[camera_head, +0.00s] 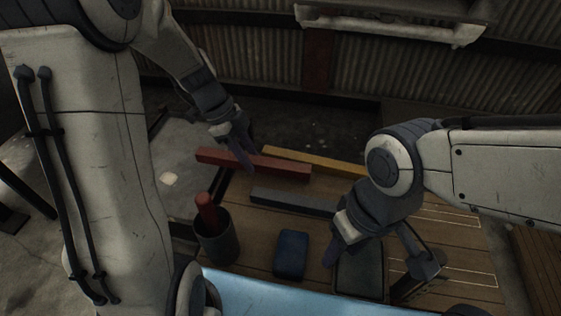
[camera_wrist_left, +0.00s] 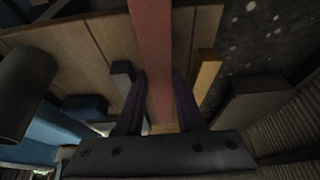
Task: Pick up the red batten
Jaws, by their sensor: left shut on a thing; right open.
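The red batten (camera_head: 285,166) lies level near the far left side of the wooden table, its left end reaching past the table's edge. My left gripper (camera_head: 244,150) is shut on it left of its middle. In the left wrist view the red batten (camera_wrist_left: 153,50) runs between the two dark fingers of my left gripper (camera_wrist_left: 158,100). Whether the batten touches the table is hard to tell. My right gripper (camera_head: 370,255) is over the right front of the table, apart from the batten, and its fingers are partly hidden.
A yellow batten (camera_head: 315,160) lies behind the red one, and a grey batten (camera_head: 290,202) in front. A dark cup (camera_head: 217,243) holding a red cylinder (camera_head: 206,210) stands at the left edge. A blue block (camera_head: 291,254) and a dark tray (camera_head: 361,276) are nearer.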

